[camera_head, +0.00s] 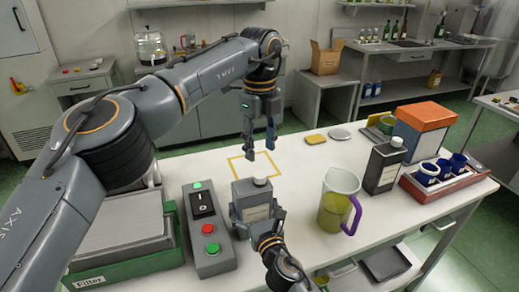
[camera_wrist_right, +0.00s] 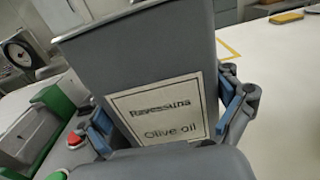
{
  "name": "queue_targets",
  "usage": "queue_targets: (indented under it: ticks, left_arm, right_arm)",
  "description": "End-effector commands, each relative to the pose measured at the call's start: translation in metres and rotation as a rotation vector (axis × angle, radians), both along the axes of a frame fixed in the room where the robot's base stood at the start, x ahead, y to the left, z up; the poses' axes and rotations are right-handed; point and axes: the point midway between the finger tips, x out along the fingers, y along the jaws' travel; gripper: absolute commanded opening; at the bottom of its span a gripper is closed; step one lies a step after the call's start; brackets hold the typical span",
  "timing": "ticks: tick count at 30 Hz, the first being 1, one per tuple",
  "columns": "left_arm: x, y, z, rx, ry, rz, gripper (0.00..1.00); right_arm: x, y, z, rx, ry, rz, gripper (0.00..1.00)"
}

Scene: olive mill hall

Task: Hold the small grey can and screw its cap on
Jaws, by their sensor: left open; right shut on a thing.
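The small grey can (camera_head: 251,204) stands upright at the table's front edge, with a paper label; in the right wrist view its label (camera_wrist_right: 162,112) reads "Olive oil". A white cap (camera_head: 260,181) shows on its top; whether it is screwed tight I cannot tell. My right gripper (camera_head: 260,222) is shut on the can, low on its body; the wrist view shows blue finger pads on both sides. My left gripper (camera_head: 261,151) is open and empty, pointing down above the table, above and apart from the cap.
A yellow square outline (camera_head: 233,160) lies behind the can. A control box (camera_head: 213,262) with buttons is at left, a pitcher (camera_head: 329,212) with purple handle at right. Farther right are a dark can (camera_head: 380,174) and a red tray (camera_head: 433,194) with blue cups. A sponge (camera_head: 316,139) lies behind.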

Motion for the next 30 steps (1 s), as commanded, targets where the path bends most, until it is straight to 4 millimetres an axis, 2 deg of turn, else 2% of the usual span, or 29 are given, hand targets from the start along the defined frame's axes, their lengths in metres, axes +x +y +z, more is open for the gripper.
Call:
queue_targets:
  ticks: [9,13,24,30]
  left_arm:
    - [0.000,0.001,0.000,0.009,-0.007,-0.001,0.49]
    - [0.000,0.001,-0.006,0.010,-0.005,-0.001,0.49]
    - [0.000,0.001,-0.060,0.008,-0.005,-0.001,0.49]
    - [0.000,0.001,-0.077,0.007,-0.006,-0.002,0.49]
  right_arm:
    - [0.000,0.000,0.000,0.000,0.001,0.000,0.03]
    - [0.000,0.000,0.000,0.000,0.001,0.000,0.03]
    - [0.000,0.000,0.000,0.000,0.000,0.000,0.03]
    - [0.000,0.000,0.000,0.000,0.000,0.000,0.03]
